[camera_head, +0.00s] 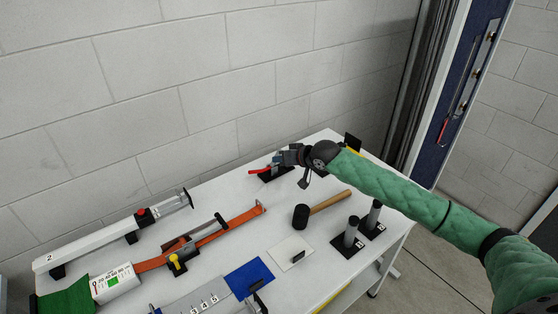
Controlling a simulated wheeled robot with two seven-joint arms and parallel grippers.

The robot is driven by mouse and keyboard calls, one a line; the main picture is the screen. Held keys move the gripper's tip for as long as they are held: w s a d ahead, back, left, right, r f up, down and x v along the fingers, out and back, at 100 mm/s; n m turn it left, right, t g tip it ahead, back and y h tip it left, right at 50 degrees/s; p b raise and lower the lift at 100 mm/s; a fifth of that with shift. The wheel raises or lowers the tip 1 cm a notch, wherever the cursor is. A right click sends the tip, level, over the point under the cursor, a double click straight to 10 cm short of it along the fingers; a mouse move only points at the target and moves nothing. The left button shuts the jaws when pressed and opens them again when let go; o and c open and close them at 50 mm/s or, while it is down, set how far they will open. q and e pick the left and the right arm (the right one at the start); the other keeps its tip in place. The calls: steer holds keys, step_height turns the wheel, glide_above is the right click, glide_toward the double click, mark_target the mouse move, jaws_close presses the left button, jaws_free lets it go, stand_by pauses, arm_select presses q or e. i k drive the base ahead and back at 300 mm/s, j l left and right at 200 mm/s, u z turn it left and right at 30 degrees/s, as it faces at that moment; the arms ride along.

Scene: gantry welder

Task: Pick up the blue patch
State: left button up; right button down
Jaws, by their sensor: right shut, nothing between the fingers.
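The blue patch (244,275) is a flat blue sheet on the white table, near the bottom of the view. A dark clamp-like part (257,287) overlaps its lower right side, and its lower edge is partly hidden. My right gripper (279,160) is at the far side of the table, beside a small red-handled item on a black base. It is shut and empty, well apart from the blue patch. My left gripper does not show.
The white table (225,182) stands near a block wall. It holds a mallet (303,215), dark cylinders (351,232) on black bases, a white plate (290,252), an orange tool (225,230), a long white device (105,242) and a green sheet (68,300).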

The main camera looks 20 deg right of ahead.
mark_target(255, 274)
steer(key=k+l, duration=1.2)
steer(key=k, duration=0.05)
